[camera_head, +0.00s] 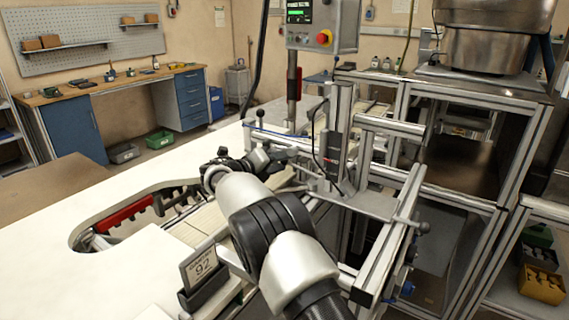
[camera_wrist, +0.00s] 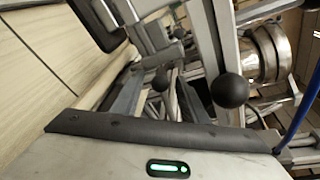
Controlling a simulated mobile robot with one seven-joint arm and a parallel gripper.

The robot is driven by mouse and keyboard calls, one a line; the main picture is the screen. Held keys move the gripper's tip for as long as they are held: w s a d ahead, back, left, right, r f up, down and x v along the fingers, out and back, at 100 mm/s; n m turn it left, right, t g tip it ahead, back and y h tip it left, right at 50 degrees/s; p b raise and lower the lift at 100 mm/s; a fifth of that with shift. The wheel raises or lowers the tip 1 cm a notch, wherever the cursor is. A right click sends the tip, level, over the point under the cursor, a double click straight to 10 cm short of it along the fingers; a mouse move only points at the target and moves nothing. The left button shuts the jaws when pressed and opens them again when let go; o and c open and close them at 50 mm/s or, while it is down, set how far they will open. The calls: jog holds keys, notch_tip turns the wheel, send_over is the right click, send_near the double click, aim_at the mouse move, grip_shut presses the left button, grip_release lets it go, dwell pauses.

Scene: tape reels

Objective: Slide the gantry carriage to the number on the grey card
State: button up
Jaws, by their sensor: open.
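The grey card (camera_head: 202,266) stands in a dark holder at the front of the white table and reads 92, with smaller print above. The gantry carriage (camera_head: 362,204) appears as a metal plate with uprights on the aluminium frame, right of the table. My gripper (camera_head: 288,154) is open and empty beside the carriage's left side; my forearm hides part of the area below it. In the wrist view a black ball knob (camera_wrist: 230,87) is close in front of my gripper, apart from its dark palm edge. I cannot read any scale number on the rail.
A control box (camera_head: 322,25) with a red button stands on a post behind. Aluminium shelving (camera_head: 500,170) with a steel vessel (camera_head: 490,45) closes off the right. A cut-out in the table (camera_head: 125,215) holds a red part. The white table top at left is clear.

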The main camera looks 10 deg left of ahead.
jog(key=shift+w+d+f, duration=0.1)
jog(key=shift+w+d, duration=0.15)
jog(key=shift+w, duration=0.25)
grip_shut()
jog(key=shift+s+a, duration=0.2)
jog(key=shift+s, duration=0.15)
jog(key=s+a+p, duration=0.2)
jog(key=s+p, duration=0.1)
jog(key=s, duration=0.5)
jog(key=shift+a, duration=0.35)
jog(key=shift+s, duration=0.1)
